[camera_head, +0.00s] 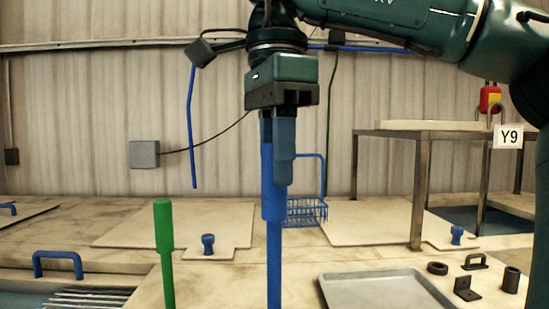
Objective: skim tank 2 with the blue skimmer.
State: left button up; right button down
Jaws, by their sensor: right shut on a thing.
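My right gripper (278,160) points straight down at the middle of the camera_head view. It is shut on the upright blue handle of the skimmer (273,245). The handle runs down out of the bottom of the view, so the skimmer's lower end is hidden. Pale covers with blue knobs, one at the left (140,222) and one at the right (375,224), lie on the bench behind. I see no tank number, so I cannot tell which is tank 2. My left gripper is not in view.
A green-handled tool (164,240) stands upright left of the skimmer. A blue wire basket (306,212) is behind it. A grey tray (385,291) and small black parts (467,289) lie front right.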

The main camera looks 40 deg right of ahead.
pick_arm(q)
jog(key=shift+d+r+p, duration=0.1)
jog(key=shift+p, duration=0.35)
pick_arm(e)
jog(key=s+a, duration=0.8)
jog(key=s, duration=0.1)
jog(key=shift+s, duration=0.35)
pick_arm(q)
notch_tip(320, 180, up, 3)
jog(key=p, duration=0.3)
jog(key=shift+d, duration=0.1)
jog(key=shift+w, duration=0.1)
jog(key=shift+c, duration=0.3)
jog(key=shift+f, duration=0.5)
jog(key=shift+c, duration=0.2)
pick_arm(e)
notch_tip(320, 180, up, 3)
jog(key=shift+a+r, duration=0.1)
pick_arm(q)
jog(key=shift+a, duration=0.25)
pick_arm(e)
jog(key=shift+a, duration=0.1)
